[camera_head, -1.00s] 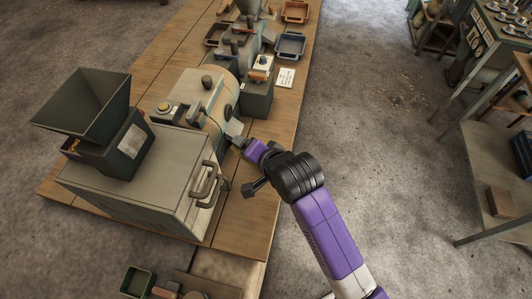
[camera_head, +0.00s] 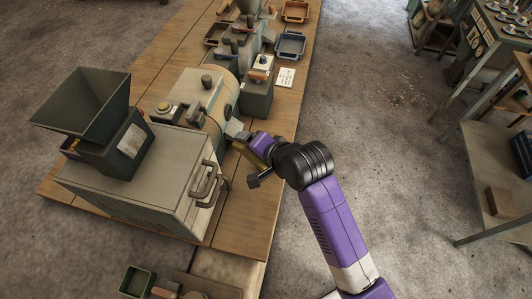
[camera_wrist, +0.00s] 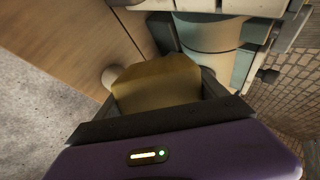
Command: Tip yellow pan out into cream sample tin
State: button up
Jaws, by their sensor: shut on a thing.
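My gripper (camera_wrist: 160,108) is shut on the yellow pan (camera_wrist: 157,82), which fills the space between the fingers in the wrist view. In the head view my gripper (camera_head: 250,140) is beside the front of the cream and green machine, and a strip of the yellow pan (camera_head: 249,153) shows below it. The pan looks tilted; its inside and any contents cannot be made out. I cannot pick out the cream sample tin with certainty in either view.
A grey box machine with a hopper (camera_head: 85,105) and bent handles (camera_head: 206,185) stands left of my gripper. The cream drum machine (camera_head: 203,92) is just behind it. A blue-grey tray (camera_head: 290,46) and a brown tray (camera_head: 295,12) sit farther back.

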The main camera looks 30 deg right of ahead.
jog(key=shift+w+d+r+y, duration=0.1)
jog(key=shift+w+d+y, duration=0.25)
jog(key=shift+d, duration=0.35)
dwell(0.3)
jog(key=shift+w+d+r+m+g+y+p, duration=0.15)
jog(key=shift+d+m+g+y+p, duration=0.25)
jog(key=shift+m+y+p, duration=0.4)
dwell(0.5)
jog(key=shift+a, duration=0.1)
jog(key=shift+a+f+n+h+b, duration=0.15)
jog(key=shift+f+n+h+b, duration=0.1)
jog(key=shift+f+n+b, duration=0.25)
jog(key=shift+s+a+h+b, duration=0.2)
jog(key=shift+s+h+b, duration=0.1)
jog(key=shift+b, duration=0.45)
jog(key=shift+s+a+r+n+t+h+p, duration=0.15)
jog(key=shift+s+a+n+t+h+p, duration=0.15)
jog(key=shift+a, duration=0.2)
jog(key=shift+s+a+r+n+t+h+p, duration=0.1)
jog(key=shift+a+t+h+p, duration=0.15)
jog(key=shift+a+h, duration=0.2)
jog(key=shift+w, duration=0.1)
